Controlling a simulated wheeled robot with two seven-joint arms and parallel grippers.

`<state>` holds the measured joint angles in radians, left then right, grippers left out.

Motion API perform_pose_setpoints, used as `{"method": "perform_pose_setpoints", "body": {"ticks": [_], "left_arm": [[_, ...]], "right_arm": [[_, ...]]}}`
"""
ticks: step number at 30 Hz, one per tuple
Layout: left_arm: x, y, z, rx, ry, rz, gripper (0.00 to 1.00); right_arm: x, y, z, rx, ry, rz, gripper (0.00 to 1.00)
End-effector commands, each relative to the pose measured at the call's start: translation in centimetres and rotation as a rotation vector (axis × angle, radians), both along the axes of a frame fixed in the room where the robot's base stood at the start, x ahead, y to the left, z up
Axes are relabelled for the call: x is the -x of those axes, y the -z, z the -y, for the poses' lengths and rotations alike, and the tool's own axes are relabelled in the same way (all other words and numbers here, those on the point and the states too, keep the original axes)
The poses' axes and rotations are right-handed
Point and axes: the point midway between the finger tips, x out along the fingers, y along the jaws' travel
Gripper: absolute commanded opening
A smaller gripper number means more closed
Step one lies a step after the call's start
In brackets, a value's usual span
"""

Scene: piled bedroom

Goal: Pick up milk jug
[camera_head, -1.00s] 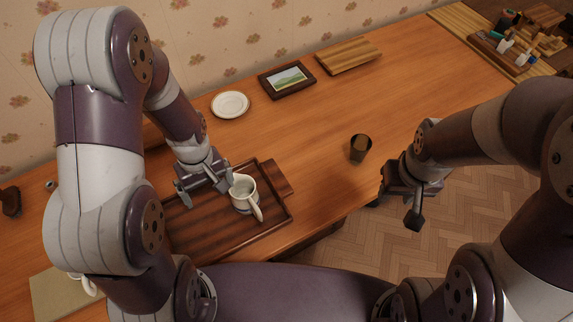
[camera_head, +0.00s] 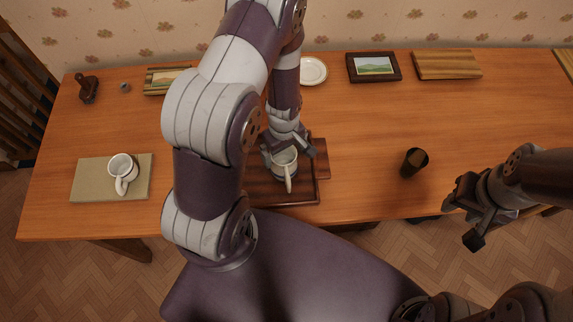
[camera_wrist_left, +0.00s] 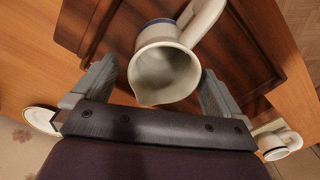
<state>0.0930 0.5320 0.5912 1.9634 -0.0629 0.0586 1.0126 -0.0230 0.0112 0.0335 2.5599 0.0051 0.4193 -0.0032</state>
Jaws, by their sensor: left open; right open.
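The milk jug (camera_head: 285,172) is white with a long handle and stands on the dark wooden tray (camera_head: 300,198). In the left wrist view the jug (camera_wrist_left: 165,75) shows its open mouth, a small spout and its handle pointing up and right. My left gripper (camera_head: 288,150) is open, with one finger on each side of the jug. My right gripper (camera_head: 467,222) is open and empty, at the table's front edge on the right.
A second white cup (camera_head: 122,170) stands on a beige board (camera_head: 88,185) at the left. A dark tumbler (camera_head: 413,162) stands right of the tray. A plate (camera_head: 313,71), a framed picture (camera_head: 373,67) and a wooden board (camera_head: 447,65) lie at the back.

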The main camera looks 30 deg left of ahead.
Motion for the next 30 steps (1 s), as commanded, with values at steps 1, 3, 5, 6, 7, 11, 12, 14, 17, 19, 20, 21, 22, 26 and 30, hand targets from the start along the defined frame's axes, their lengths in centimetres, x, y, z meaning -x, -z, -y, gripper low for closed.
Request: {"method": "perform_pose_setpoints", "body": {"ticks": [1, 3, 5, 6, 7, 11, 12, 14, 17, 19, 20, 21, 22, 26, 30], "left_arm": [[0.2, 0.9, 0.2, 0.001, 0.001, -0.006, 1.0], [0.2, 2.5, 0.3, 0.001, 0.002, -0.004, 1.0], [0.2, 3.6, 0.3, 0.001, 0.001, -0.003, 1.0], [0.2, 4.0, 0.3, 0.0, 0.001, -0.001, 1.0], [0.2, 4.2, 0.3, 0.0, 0.0, -0.001, 1.0], [0.1, 4.2, 0.2, 0.0, 0.0, -0.001, 1.0], [0.1, 4.2, 0.2, 0.0, 0.0, -0.001, 1.0], [0.1, 4.2, 0.2, 0.0, 0.0, -0.001, 1.0], [0.1, 4.2, 0.2, 0.0, 0.0, -0.001, 0.67], [0.1, 4.2, 0.2, 0.0, 0.0, -0.001, 0.45], [0.1, 4.2, 0.2, 0.0, 0.0, -0.001, 0.35], [0.1, 4.2, 0.2, 0.0, 0.0, -0.001, 0.22], [0.1, 4.2, 0.2, 0.0, 0.0, -0.001, 0.16], [0.1, 4.1, 0.2, 0.0, 0.0, -0.001, 0.16], [0.1, 3.8, 0.2, 0.0, 0.0, 0.0, 0.16]], "right_arm": [[0.0, -0.3, 0.0, 0.0, 0.0, 0.001, 0.43], [0.0, 0.2, 0.0, 0.0, 0.0, 0.001, 0.43], [0.0, 0.6, 0.0, 0.0, 0.0, 0.001, 0.43], [0.0, 0.7, 0.0, 0.0, 0.0, 0.0, 0.43], [0.0, 0.7, 0.0, 0.0, 0.0, 0.0, 0.43], [0.0, 0.7, 0.0, 0.0, 0.0, 0.0, 0.43], [0.0, 0.7, 0.0, 0.0, 0.0, 0.0, 0.43], [0.0, 0.6, 0.0, 0.0, 0.0, 0.0, 0.43], [0.0, 0.6, 0.0, 0.0, 0.0, 0.0, 0.43], [0.0, 0.6, 0.0, 0.0, 0.0, 0.001, 0.43], [0.0, 0.6, 0.0, 0.0, 0.0, 0.0, 0.43], [0.0, 0.6, 0.0, 0.0, 0.0, 0.0, 0.43], [0.0, 0.6, 0.0, 0.0, 0.0, 0.001, 0.43], [0.0, 0.6, 0.0, 0.0, 0.0, 0.001, 0.43], [0.0, 0.5, 0.0, 0.0, 0.0, 0.0, 0.43]]}}
